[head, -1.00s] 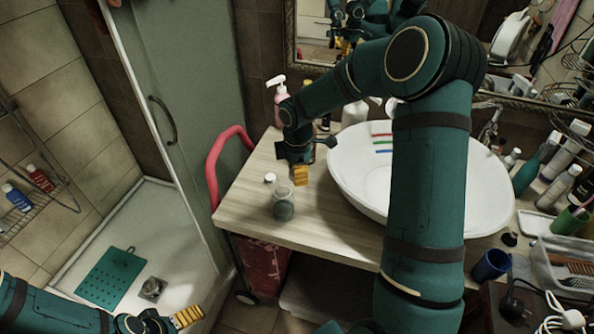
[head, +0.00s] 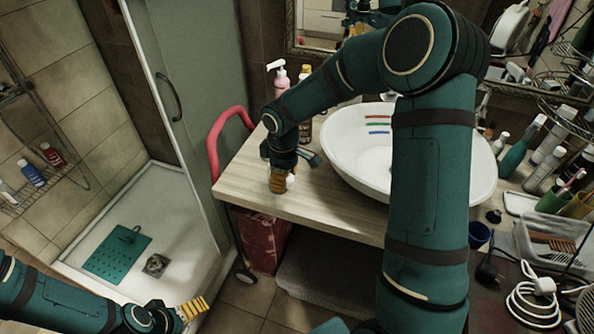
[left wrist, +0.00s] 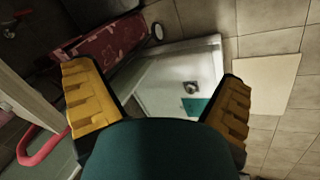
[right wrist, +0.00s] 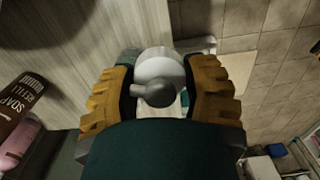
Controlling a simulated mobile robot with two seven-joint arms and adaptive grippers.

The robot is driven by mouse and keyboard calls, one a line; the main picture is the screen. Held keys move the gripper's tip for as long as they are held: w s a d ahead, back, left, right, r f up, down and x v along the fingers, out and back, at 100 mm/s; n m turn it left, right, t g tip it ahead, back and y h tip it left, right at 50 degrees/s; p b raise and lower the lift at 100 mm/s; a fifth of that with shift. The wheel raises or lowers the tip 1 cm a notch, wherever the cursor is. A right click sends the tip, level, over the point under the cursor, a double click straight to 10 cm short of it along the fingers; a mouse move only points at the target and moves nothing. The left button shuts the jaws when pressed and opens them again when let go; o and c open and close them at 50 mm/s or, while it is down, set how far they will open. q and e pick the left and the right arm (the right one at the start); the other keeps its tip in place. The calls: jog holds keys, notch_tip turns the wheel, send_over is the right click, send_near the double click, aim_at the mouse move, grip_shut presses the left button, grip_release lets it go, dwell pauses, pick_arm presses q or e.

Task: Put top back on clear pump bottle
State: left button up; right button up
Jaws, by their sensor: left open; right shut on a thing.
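My right gripper (head: 279,183) is over the front left of the wooden counter, fingers pointing down. In the right wrist view it is shut on a white round pump top (right wrist: 160,66) with a grey nozzle; a bit of white also shows beside the fingers in the head view (head: 291,180). A small greenish glassy patch (right wrist: 129,55), apparently the clear bottle, shows just past the top. The gripper hides the bottle in the head view, so I cannot tell whether top and bottle touch. My left gripper (head: 193,308) is open and empty, low over the floor, off the counter.
The white basin (head: 345,168) stands right of my right gripper on the counter (head: 240,185). A pink pump bottle (head: 280,82) and a brown bottle (head: 305,128) stand behind. A red handle (head: 213,150) borders the counter's left. The front strip of counter is clear.

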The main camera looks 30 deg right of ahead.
pick_arm(q)
jog(key=shift+s+f, duration=0.1)
jog(key=shift+f, duration=0.15)
pick_arm(e)
jog(key=s+a+m, duration=0.2)
jog(key=a+m, duration=0.5)
jog(key=shift+s+a+m, duration=0.2)
jog(key=shift+s+m, duration=0.05)
jog(key=shift+m, duration=0.15)
pick_arm(q)
jog(key=c, duration=0.9)
jog(key=shift+w, duration=0.2)
pick_arm(e)
jog(key=shift+d, duration=0.2)
